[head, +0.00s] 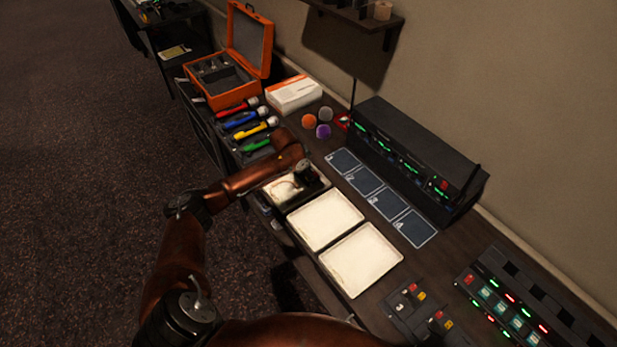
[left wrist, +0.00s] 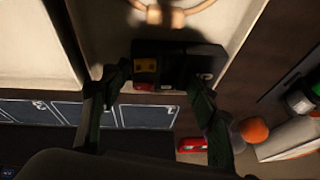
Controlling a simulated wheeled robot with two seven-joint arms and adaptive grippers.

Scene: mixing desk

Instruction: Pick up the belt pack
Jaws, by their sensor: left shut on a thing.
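The belt pack (left wrist: 180,62) is a small black box with yellow and red marks on its end. In the left wrist view it sits between the two fingers of my left gripper (left wrist: 160,78), which is shut on it. In the head view my left gripper (head: 306,174) is over the farthest of the white trays (head: 283,192), and mostly hides the pack. A tan ring-like thing (left wrist: 165,15) shows beside the pack in the left wrist view. I cannot tell whether the pack touches the tray. My right gripper is out of view.
Two empty white trays (head: 325,219) lie nearer. Blue numbered cards (head: 365,180) lie to the right, before a black receiver unit (head: 415,155) with antennas. Coloured handheld microphones (head: 255,128), an orange case (head: 215,100), foam balls (head: 323,131) and a white box (head: 294,96) stand farther back.

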